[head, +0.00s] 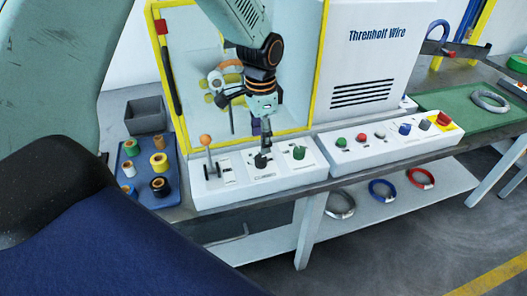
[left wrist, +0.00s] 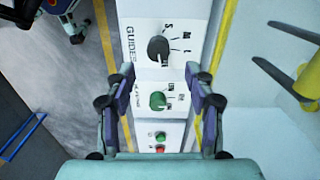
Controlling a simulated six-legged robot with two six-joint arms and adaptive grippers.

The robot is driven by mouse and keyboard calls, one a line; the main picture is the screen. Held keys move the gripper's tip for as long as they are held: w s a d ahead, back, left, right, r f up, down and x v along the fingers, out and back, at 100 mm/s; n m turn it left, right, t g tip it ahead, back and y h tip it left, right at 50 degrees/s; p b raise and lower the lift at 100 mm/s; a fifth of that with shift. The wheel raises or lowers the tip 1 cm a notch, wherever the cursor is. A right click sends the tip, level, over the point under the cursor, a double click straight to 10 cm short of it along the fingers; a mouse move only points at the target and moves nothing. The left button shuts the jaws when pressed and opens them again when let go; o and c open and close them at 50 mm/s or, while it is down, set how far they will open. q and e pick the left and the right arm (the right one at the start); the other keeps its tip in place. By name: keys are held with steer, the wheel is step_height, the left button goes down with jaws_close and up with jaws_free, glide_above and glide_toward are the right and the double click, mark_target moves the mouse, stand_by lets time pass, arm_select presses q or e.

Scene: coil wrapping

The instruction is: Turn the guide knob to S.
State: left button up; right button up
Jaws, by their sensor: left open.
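The guide knob (left wrist: 158,48) is a black knob on the white panel, beside the word GUIDE and the marks S, M and L. I cannot tell clearly which mark it points to. In the head view the black knob (head: 262,160) stands below my left gripper (head: 265,138). In the left wrist view my left gripper (left wrist: 160,76) is open and empty, with fingers apart on either side of the panel. The guide knob lies beyond the fingertips and appears untouched. My right gripper is not in view.
A green knob (left wrist: 158,101) sits next to the guide knob. An orange-topped lever (head: 206,141) stands left on the panel. A second panel of buttons (head: 378,136) lies right. The yellow-framed machine opening (head: 319,70) is behind. A blue tray (head: 133,182) holds several spools.

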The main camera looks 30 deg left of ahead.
mark_target(261, 158)
arm_select(q)
steer(key=f, duration=0.6)
steer(key=shift+s+f+b, duration=0.2)
steer(key=shift+f+b, duration=0.05)
steer(key=shift+b, duration=0.1)
steer(key=shift+c, duration=0.4)
jaws_close()
